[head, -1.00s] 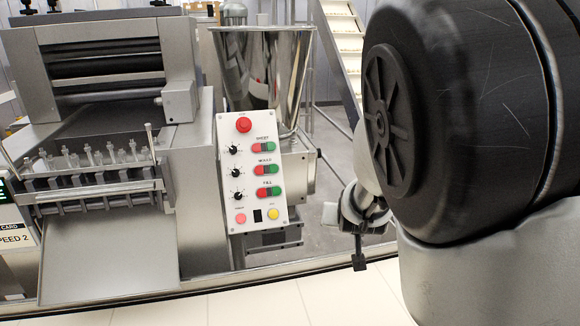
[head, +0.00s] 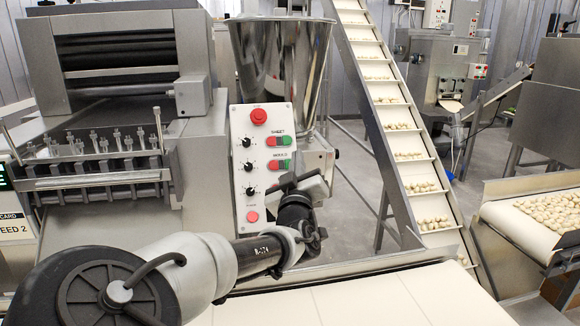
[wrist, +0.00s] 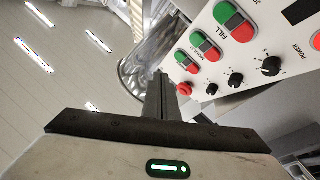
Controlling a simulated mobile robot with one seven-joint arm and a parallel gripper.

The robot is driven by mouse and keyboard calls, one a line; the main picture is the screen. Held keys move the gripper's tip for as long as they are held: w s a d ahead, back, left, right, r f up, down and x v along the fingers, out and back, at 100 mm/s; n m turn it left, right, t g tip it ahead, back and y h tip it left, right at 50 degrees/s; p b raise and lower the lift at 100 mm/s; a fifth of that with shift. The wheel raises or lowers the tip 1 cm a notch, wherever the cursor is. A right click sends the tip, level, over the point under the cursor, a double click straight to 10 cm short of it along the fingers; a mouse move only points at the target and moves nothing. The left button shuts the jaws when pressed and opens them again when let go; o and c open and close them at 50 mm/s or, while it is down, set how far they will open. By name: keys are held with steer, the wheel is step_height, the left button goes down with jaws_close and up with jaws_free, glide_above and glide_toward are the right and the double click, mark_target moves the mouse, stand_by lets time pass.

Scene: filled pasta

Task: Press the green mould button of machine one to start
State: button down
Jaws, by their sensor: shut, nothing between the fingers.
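The white control panel (head: 240,190) of the machine faces me in the head view. Its middle red-and-green pair, labelled mould, has the green mould button (head: 286,165) on its right half. In the wrist view, where the panel appears turned over, the green mould button (wrist: 198,39) is the middle green one. My gripper (head: 287,183) is in front of the panel, just below the mould pair in the picture, and covers the fill pair there. Its dark fingers (wrist: 161,80) are shut and empty, apart from the mould button in the wrist view. Whether they touch the panel is unclear.
Above the pair are the sheet pair (head: 279,141) and a red mushroom button (head: 259,116). Black knobs (head: 247,142) line the panel's left. A steel hopper (head: 280,65) stands behind, and a sloping conveyor (head: 395,120) rises to the right. A pale surface (head: 350,300) lies in front.

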steer(key=w+a+f+b, duration=0.2)
steer(key=w+f+b, duration=0.2)
steer(key=w, duration=0.3)
steer(key=shift+f, duration=0.4)
steer(key=shift+w+f+b, duration=0.1)
steer(key=shift+w+b, duration=0.1)
steer(key=shift+b, duration=0.15)
stand_by(1.7)
steer(key=shift+w+f, duration=0.1)
steer(key=shift+w, duration=0.2)
steer(key=shift+w+a+f+b, duration=0.2)
steer(key=shift+w+f+b, duration=0.1)
steer(key=shift+b, duration=0.2)
stand_by(0.5)
steer(key=shift+s+r, duration=0.15)
steer(key=shift+s+d+r, duration=0.25)
steer(key=shift+s+r, duration=0.05)
steer(key=shift+s, duration=0.25)
